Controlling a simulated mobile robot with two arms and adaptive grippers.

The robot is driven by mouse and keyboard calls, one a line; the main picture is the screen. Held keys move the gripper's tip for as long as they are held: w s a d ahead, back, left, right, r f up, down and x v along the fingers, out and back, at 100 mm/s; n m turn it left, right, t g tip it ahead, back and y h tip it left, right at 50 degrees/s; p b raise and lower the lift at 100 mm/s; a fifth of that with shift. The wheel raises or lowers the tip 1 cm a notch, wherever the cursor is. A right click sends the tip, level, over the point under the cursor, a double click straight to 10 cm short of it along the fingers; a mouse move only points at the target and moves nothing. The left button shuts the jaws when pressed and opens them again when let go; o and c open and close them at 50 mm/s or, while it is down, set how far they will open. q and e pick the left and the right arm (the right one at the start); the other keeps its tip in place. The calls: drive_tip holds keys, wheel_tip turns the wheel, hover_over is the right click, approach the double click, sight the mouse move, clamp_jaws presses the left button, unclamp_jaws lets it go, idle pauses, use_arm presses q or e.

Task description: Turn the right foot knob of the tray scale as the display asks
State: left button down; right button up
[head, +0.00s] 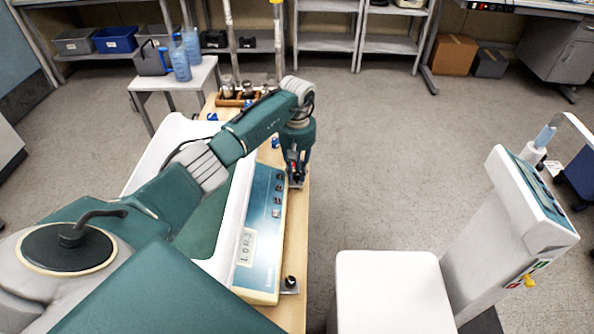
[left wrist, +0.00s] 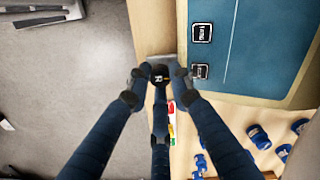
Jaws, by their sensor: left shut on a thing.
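The tray scale has a long white tray (head: 160,150) and a blue front panel (head: 262,235) on the wooden table. Its lit display (head: 247,246) shows small characters, seen sideways, perhaps "L0R3". The right foot knob (left wrist: 159,74), black with a white "R", sits on a grey bracket at the scale's far end. My left gripper (left wrist: 155,77) points down over that end and is shut on this knob, fingers on both sides. It also shows in the head view (head: 296,178), where it hides the knob. Another black foot knob (head: 290,282) stands free at the near end.
Several blue weights (left wrist: 260,136) lie on the table beyond the scale. A wooden rack (head: 236,100) with jars stands at the far table end. A white block (head: 390,290) and a white column (head: 510,215) stand to the right. The floor between is clear.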

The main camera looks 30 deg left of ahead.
use_arm(q)
drive_tip(key=shift+w+a+n+b, duration=0.1)
drive_tip(key=shift+a+n+b, duration=0.1)
drive_tip(key=shift+n+b, duration=0.2)
drive_tip(key=shift+a+n+b, duration=0.1)
drive_tip(key=shift+n+b, duration=0.6)
drive_tip(key=shift+n, duration=0.3)
drive_tip(key=n, duration=0.3)
drive_tip(key=shift+r+n+b, duration=0.1)
drive_tip(key=shift+n+b, duration=0.2)
drive_tip(key=shift+b, duration=0.1)
drive_tip(key=n, duration=0.8)
drive_tip(key=shift+n, duration=1.7)
